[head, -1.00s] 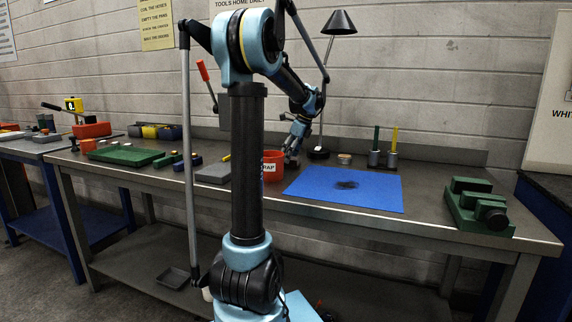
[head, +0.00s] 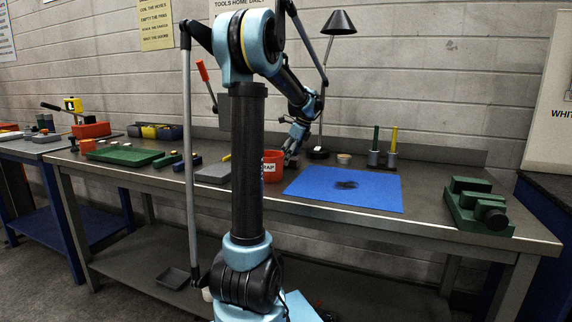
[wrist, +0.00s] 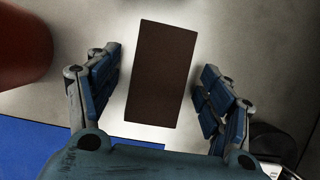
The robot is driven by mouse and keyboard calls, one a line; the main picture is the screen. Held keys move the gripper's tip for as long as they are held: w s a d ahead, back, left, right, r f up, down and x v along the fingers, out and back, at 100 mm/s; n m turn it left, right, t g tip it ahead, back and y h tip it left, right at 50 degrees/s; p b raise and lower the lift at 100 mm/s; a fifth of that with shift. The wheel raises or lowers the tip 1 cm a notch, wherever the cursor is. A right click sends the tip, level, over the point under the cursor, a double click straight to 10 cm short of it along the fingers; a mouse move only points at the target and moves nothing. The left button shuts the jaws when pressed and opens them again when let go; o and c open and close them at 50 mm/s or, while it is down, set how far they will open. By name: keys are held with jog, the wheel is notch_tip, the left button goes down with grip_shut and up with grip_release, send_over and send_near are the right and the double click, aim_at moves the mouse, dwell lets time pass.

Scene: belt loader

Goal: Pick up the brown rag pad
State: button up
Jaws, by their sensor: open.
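The brown rag pad (wrist: 162,73) is a dark brown rectangle lying flat on the grey bench top, slightly tilted in the wrist view. My gripper (wrist: 160,66) is open above it, with one blue-padded finger on each side of the pad and a visible gap on both sides. Nothing is between the fingers except the view of the pad. In the head view my gripper (head: 291,157) hangs behind the red bin's right edge and the blue mat. I cannot make out the pad there; the bin and my arm likely hide it.
A red bin (head: 272,168) stands close by on the left, also in the wrist view (wrist: 22,45). A blue mat (head: 320,190) with a dark patch lies in front. The lamp base (head: 318,154) is close on the right. A green vise (head: 480,205) sits farther right.

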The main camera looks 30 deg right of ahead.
jog(key=c, duration=1.1)
jog(key=shift+r, duration=0.1)
jog(key=shift+c, duration=0.2)
notch_tip(320, 180, up, 10)
jog(key=shift+r, duration=0.15)
